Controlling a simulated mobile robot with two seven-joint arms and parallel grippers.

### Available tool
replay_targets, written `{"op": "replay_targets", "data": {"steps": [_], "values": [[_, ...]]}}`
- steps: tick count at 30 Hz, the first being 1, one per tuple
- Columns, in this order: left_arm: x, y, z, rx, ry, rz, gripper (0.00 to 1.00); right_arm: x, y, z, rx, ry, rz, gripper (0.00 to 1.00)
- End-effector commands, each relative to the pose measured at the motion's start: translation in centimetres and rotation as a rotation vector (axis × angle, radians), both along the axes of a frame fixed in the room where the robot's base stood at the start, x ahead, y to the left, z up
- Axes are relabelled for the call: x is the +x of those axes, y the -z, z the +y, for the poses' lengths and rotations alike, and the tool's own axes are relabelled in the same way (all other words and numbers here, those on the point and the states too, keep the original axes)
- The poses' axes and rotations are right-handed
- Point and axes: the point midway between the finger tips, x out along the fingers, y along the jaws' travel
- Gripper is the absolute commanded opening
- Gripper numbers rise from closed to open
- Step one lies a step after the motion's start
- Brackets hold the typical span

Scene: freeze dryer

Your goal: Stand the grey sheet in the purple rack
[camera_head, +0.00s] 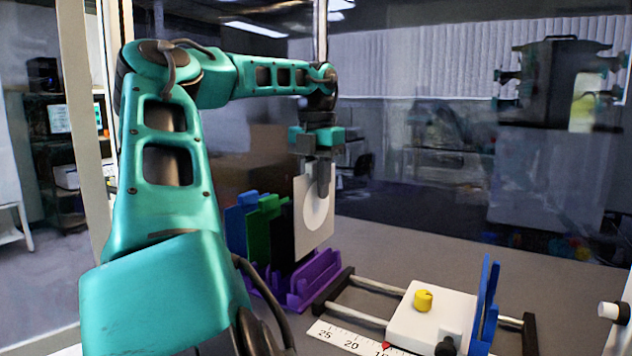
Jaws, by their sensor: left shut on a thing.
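My left gripper (318,165) points down and is shut on the top edge of the grey sheet (303,222), a pale upright panel with a lighter round disc on its face. The purple rack (318,273) stands on the table below and around the sheet's lower end. The sheet is upright over the rack. I cannot tell whether its lower edge sits in a slot or hangs just above. A blue, a green (258,236) and a black panel stand beside it to the left. My right gripper is not in view.
A white ruler (345,338) lies in front. Glass walls stand behind the table. The grey table is clear behind the rails.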

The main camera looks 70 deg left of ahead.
Motion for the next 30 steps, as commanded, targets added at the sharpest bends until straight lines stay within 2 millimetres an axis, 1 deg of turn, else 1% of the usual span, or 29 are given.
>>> {"op": "replay_targets", "data": {"steps": [30], "values": [[0.0, 3.1, 0.0, 0.001, 0.0, -0.001, 0.0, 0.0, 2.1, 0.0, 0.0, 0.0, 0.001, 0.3]]}}
